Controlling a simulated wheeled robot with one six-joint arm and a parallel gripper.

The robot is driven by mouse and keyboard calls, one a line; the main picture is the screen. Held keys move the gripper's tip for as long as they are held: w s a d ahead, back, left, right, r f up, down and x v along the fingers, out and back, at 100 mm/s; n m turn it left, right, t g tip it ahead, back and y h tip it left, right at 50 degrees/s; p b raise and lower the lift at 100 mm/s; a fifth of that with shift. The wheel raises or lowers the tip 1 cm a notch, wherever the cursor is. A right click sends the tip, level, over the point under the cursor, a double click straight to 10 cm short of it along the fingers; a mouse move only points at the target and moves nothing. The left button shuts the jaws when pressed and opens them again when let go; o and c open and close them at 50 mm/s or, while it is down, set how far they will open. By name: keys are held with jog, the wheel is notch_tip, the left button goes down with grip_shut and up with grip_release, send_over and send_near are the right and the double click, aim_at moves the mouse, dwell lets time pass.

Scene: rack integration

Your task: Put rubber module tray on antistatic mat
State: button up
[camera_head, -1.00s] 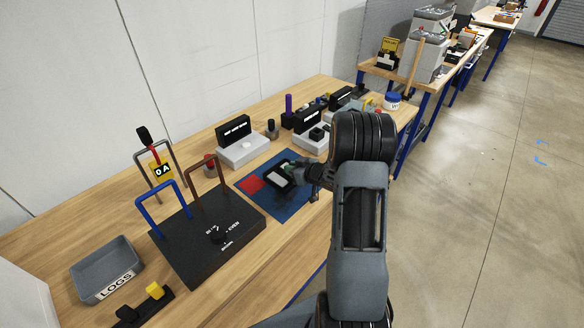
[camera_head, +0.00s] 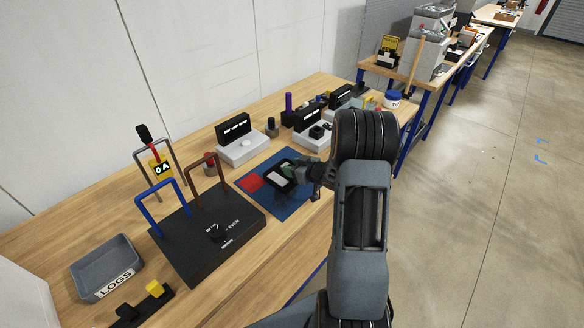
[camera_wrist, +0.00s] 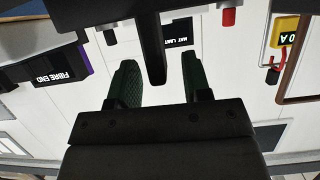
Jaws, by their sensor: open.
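The rubber module tray (camera_head: 267,170) is a black-rimmed tray with a pale inside. In the head view it appears to lie on the blue antistatic mat (camera_head: 291,208), right of the mat's red patch. My gripper (camera_head: 290,169) is at the tray's right side, over the mat. In the wrist view my gripper (camera_wrist: 160,80) has two green ridged fingers standing apart. A dark bar, probably part of the tray (camera_wrist: 151,40), reaches down between them with gaps on both sides. My gripper hides part of the tray in the head view.
A black panel (camera_head: 190,255) with blue and brown hoops stands left of the mat. White boxes with black signs (camera_head: 240,150) stand behind it. A grey LOGS bin (camera_head: 106,265) is at the far left. Bare wood lies along the bench front.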

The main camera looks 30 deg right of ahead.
jog(key=b+v, duration=0.1)
jog(key=v, duration=1.2)
jog(key=shift+d, duration=0.1)
jog(key=s+d+f+m+g+h, duration=0.2)
jog(key=s+d+m+g+h, duration=0.35)
jog(key=d+h, duration=0.4)
jog(key=s+a+r+y, duration=0.1)
jog(key=s+a+r, duration=0.2)
jog(key=a, duration=0.6)
jog(key=s+a+r+g+y, duration=0.1)
jog(key=s+a+r+y, duration=0.1)
jog(key=a+r, duration=0.3)
jog(key=s+a+r+n+g+y, duration=0.1)
jog(key=s+a+r, duration=0.3)
jog(key=a, duration=0.9)
jog(key=shift+a+r, duration=0.3)
jog(key=shift+a, duration=0.05)
